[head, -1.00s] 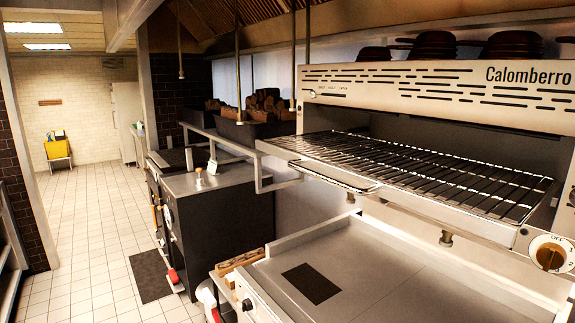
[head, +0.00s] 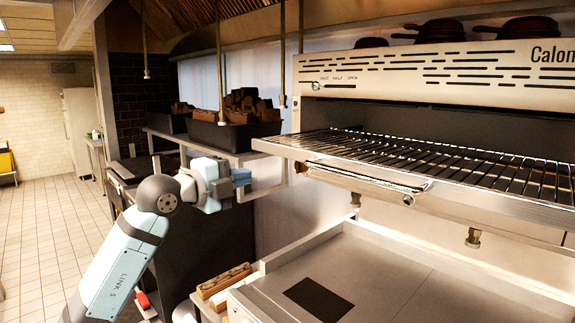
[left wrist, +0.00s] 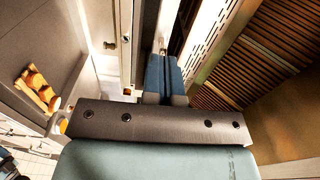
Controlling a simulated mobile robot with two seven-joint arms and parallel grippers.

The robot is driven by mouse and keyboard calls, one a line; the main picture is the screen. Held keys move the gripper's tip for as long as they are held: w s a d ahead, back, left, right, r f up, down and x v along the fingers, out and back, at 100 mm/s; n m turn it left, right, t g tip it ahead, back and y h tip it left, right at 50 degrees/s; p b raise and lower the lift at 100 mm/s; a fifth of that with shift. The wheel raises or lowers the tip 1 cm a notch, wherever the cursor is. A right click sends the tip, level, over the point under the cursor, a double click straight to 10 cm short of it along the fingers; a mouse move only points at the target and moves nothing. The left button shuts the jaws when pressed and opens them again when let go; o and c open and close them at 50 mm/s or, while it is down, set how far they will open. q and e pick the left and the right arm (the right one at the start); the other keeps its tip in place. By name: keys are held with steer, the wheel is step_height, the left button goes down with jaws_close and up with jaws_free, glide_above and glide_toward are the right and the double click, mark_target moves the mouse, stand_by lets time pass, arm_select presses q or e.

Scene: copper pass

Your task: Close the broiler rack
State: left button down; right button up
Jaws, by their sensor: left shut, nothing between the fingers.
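The broiler (head: 430,72) is a steel unit with a slotted front panel. Its wire rack (head: 440,163) sits pulled out under the panel, empty, with a bar handle (head: 365,178) along its front edge. My left gripper (head: 246,178) is left of the rack's front-left corner, near handle height and apart from the handle in the head view. Its blue fingers (left wrist: 164,76) are shut with nothing between them, pointing away from the left wrist camera. My right gripper is in neither view.
A flat griddle (head: 400,285) lies below the rack. Dark bins of wood (head: 245,108) stand on a rail shelf behind my gripper. Dark pans (head: 437,33) sit on the broiler's top. Open tiled floor (head: 45,235) lies at left.

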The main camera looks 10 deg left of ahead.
arm_select(q)
steer(key=p, duration=0.3)
glide_toward(297, 160)
steer(key=x, duration=0.6)
steer(key=shift+w+d+r, duration=0.15)
steer(key=shift+d, duration=0.1)
steer(key=shift+w+d, duration=0.25)
steer(key=shift+w, duration=0.2)
steer(key=shift+w, duration=0.1)
